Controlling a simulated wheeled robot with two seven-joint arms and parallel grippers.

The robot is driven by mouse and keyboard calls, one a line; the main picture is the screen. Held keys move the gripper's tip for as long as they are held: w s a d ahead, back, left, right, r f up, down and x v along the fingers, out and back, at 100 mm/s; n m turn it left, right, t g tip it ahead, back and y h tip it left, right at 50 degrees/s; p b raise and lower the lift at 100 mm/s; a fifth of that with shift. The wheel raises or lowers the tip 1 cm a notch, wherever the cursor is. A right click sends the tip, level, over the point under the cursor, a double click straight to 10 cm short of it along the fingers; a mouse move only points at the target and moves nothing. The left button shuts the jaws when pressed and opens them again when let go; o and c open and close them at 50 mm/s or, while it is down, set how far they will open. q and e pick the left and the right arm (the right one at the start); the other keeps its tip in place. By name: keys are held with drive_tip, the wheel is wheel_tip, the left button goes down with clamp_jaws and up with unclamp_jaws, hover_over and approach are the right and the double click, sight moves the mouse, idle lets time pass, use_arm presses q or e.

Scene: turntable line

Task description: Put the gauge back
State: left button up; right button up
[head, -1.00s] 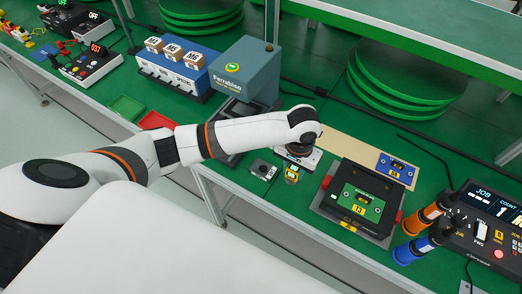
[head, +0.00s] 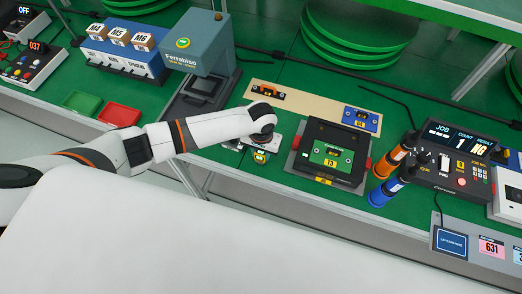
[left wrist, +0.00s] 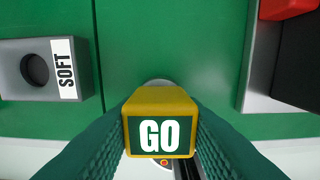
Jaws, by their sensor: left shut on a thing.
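The gauge (left wrist: 160,122) has a yellow body and a green end face marked GO. My left gripper (left wrist: 160,140) is shut on it, with a dark ribbed finger on each side. In the head view the gauge (head: 261,157) shows as a small yellow and green piece under my left wrist, left of the dark fixture. A grey block (left wrist: 18,72) with a round dark hole and a SOFT label lies to the left in the left wrist view, apart from the gauge. Whether the gauge touches the bench cannot be told. My right gripper is not in view.
The dark fixture (head: 298,165) holds a green plate (head: 331,155) and has red side parts. Orange (head: 390,160) and blue (head: 385,190) drivers stand right of it. A beige strip (head: 310,107) lies behind. Red (head: 119,115) and green (head: 82,101) trays are left.

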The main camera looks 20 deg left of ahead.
use_arm(q)
drive_tip(key=o, duration=1)
drive_tip(key=shift+f, duration=0.1)
drive_tip(key=shift+o, duration=0.6)
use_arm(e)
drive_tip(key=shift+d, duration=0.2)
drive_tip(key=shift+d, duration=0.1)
use_arm(q)
wheel_tip(320, 180, up, 12)
drive_tip(key=b, duration=0.1)
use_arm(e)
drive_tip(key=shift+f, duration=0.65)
